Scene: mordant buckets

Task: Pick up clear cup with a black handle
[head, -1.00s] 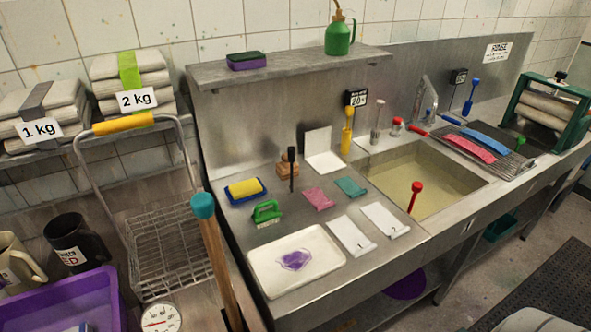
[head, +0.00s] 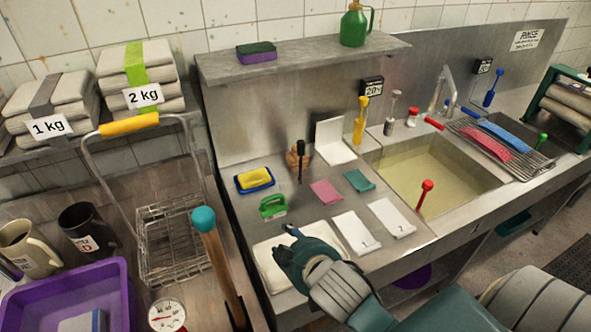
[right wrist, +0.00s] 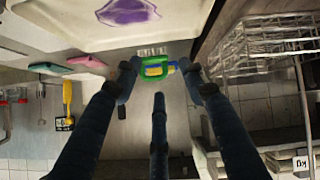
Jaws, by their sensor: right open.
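I cannot make out a clear cup with a black handle for sure. A slim tool with an upright black handle (head: 301,160) stands on the steel counter beside a brown stacked object; its lower part is too small to tell. My right gripper (head: 288,243) is open and empty above the white tray, in front of the green-handled brush (head: 272,206). In the right wrist view its spread fingers (right wrist: 160,72) frame the green brush (right wrist: 157,68), with nothing held between them. My left gripper is not in view.
The steel counter holds a yellow sponge (head: 254,180), pink and teal cloths, white cards and a white tray (head: 270,262). A sink (head: 425,172) lies to the right. A teal-topped wooden stick (head: 212,245) and wire basket (head: 172,240) stand left. A shelf (head: 300,62) overhangs the back.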

